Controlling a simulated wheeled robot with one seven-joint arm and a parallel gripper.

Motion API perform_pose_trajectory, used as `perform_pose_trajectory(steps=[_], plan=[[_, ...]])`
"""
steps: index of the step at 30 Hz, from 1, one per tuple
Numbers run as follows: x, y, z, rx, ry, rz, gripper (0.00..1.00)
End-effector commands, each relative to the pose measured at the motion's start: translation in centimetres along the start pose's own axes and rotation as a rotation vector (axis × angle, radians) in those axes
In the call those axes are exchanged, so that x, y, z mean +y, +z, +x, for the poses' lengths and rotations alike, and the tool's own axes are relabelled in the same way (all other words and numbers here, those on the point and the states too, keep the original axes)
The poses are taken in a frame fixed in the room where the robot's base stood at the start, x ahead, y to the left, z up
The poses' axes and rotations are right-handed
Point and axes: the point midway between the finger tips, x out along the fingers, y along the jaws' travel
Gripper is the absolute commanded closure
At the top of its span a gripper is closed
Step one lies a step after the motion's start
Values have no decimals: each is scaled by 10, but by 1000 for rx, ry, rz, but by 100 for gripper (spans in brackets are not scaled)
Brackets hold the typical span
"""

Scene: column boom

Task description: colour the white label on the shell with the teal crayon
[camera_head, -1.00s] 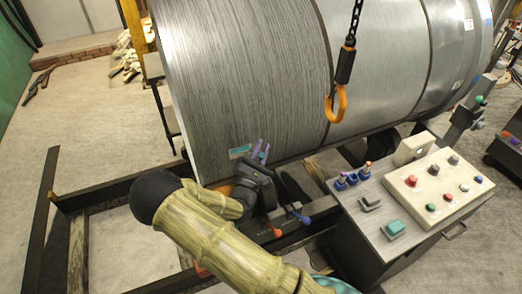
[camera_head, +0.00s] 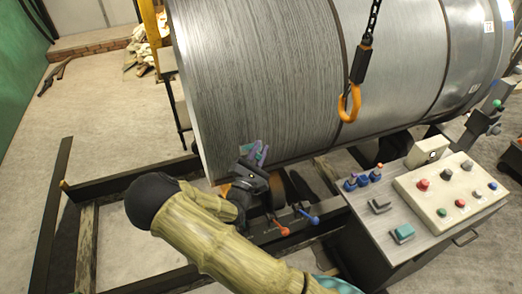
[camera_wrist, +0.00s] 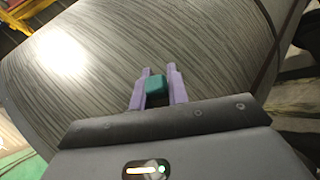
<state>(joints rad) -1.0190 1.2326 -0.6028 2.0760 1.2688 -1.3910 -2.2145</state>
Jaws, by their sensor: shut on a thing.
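The shell (camera_head: 265,75) is a large grey metal cylinder lying on its side; its streaked surface also fills the wrist view (camera_wrist: 210,55). My gripper (camera_head: 258,153) is at the shell's lower left side. In the wrist view, its purple fingers (camera_wrist: 158,88) are shut on the teal crayon (camera_wrist: 157,90), whose blunt end points at the shell. I cannot tell whether the crayon touches it.
An orange hook (camera_head: 349,101) hangs on a chain before the shell. A control console (camera_head: 452,190) with coloured buttons stands at right. Levers with red (camera_head: 285,231) and blue (camera_head: 315,220) knobs are beside my arm. Dark frame beams (camera_head: 120,182) lie at left.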

Motion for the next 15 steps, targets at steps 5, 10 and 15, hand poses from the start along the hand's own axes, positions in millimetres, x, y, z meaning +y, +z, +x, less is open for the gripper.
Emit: perform_pose_trajectory(steps=[5,10,15], plan=[[2,-1,-2,0,0,1,100],[10,-4,-9,1,2,1,100],[19,-8,-16,0,1,1,100]])
